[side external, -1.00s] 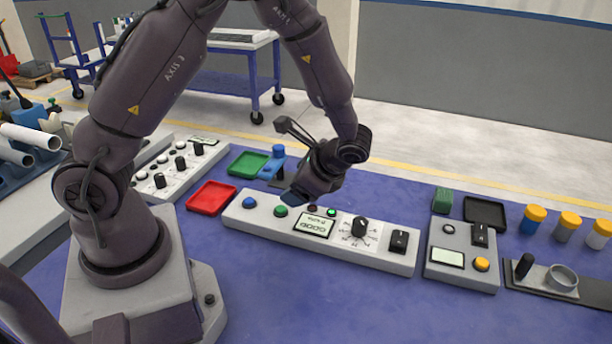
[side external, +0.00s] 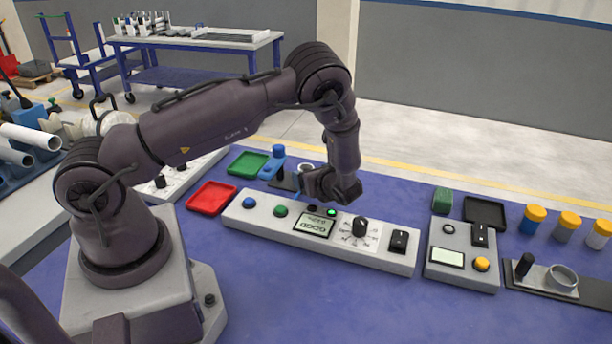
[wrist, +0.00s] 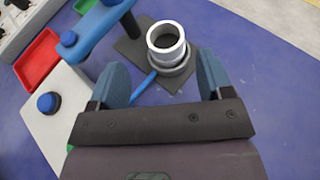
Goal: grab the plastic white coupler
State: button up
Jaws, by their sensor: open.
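The white plastic coupler (wrist: 163,56) is a short open tube standing upright on a grey ring-shaped holder (wrist: 176,73) with a dark base. In the wrist view it is ahead of my gripper (wrist: 161,64), between the lines of the two blue fingers and apart from them. The fingers are spread, with nothing between them. In the side view my gripper (side external: 312,192) is above the back edge of the long control panel. A small part of a pale ring (side external: 306,168) shows just behind it; the rest is hidden.
A blue strip (wrist: 144,84) runs by the holder. The long panel (side external: 385,254) lies below, with red (side external: 212,198) and green (side external: 248,164) trays to its left.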

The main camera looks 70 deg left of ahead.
aim_at(306, 167)
jog(key=shift+w+x, duration=0.2)
jog(key=shift+x, duration=1.3)
jog(key=shift+w+x, duration=0.2)
jog(key=shift+x, duration=1.25)
jog(key=shift+r, duration=0.15)
jog(key=c, duration=1)
